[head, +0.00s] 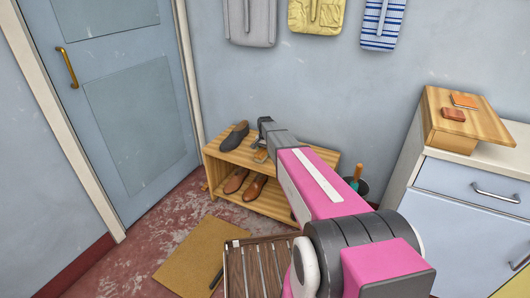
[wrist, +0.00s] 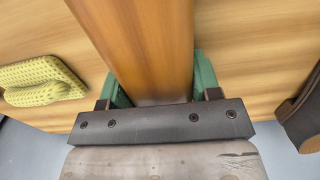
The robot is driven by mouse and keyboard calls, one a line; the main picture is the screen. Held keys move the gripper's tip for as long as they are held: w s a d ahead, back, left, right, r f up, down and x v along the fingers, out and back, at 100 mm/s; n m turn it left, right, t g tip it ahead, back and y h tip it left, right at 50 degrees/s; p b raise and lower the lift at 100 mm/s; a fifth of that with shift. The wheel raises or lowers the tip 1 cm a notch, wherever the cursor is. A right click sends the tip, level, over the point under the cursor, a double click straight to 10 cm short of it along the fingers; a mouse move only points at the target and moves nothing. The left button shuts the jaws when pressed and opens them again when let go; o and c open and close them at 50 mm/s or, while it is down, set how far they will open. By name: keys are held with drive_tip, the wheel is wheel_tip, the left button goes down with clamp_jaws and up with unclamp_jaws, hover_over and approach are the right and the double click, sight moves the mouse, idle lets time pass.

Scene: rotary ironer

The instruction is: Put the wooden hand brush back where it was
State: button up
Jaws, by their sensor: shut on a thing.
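My gripper (head: 263,142) is over the top of the low wooden shoe rack (head: 222,152). In the wrist view its green fingers (wrist: 158,82) are shut on a long brown wooden piece, the wooden hand brush (wrist: 145,40). A small part of the brush (head: 261,156) shows below my gripper in the head view. Its far end and its bristles are hidden. I cannot tell whether it touches the rack top (wrist: 240,60) or hangs just above it.
A yellow dotted thing (wrist: 42,80) is on the wrist view's left. Brown shoes (head: 254,188) stand on the lower shelf. A doormat (head: 195,256) and a slatted dark thing (head: 258,262) lie in front. My arm hides the rack's right part. A cabinet (head: 460,200) stands right.

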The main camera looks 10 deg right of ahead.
drive_tip(key=shift+f, duration=0.1)
drive_tip(key=o, duration=0.8)
drive_tip(key=shift+o, duration=0.2)
wheel_tip(320, 180, up, 12)
drive_tip(key=shift+f, duration=0.1)
drive_tip(key=shift+s, duration=0.3)
drive_tip(key=s+f+n, duration=0.2)
drive_tip(key=s+n, duration=0.5)
drive_tip(key=s, duration=2.9)
drive_tip(key=shift+s+f, duration=0.3)
drive_tip(key=shift+f, duration=0.05)
